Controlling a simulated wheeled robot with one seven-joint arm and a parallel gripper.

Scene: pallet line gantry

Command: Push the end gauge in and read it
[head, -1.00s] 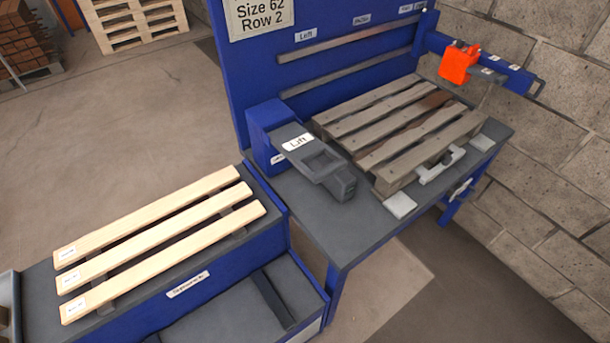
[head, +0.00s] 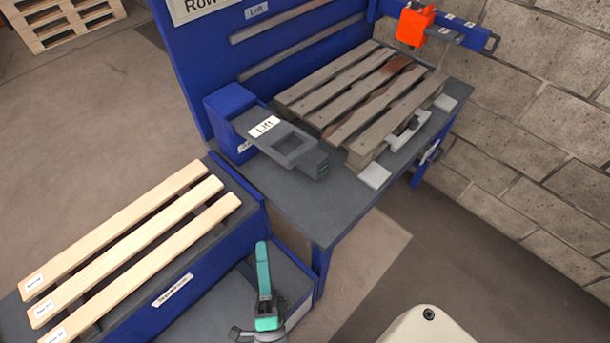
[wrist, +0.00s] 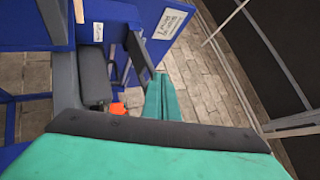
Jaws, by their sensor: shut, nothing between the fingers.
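I cannot tell for sure which part is the end gauge. An orange block (head: 415,26) sits on a blue labelled arm at the upper right. My gripper (head: 262,246), teal, shows low in the head view over the blue bin, well short of the pallet and the orange block. Its teal fingers (wrist: 160,78) are together and empty in the wrist view. An orange patch (wrist: 117,108) shows beside them.
A grey fixture labelled Lift (head: 290,145) stands left of the pallet on the grey bench (head: 330,218). Pale boards (head: 130,255) lie on a blue unit at left. A brick wall (head: 540,120) bounds the right. Open floor lies in front of the bench.

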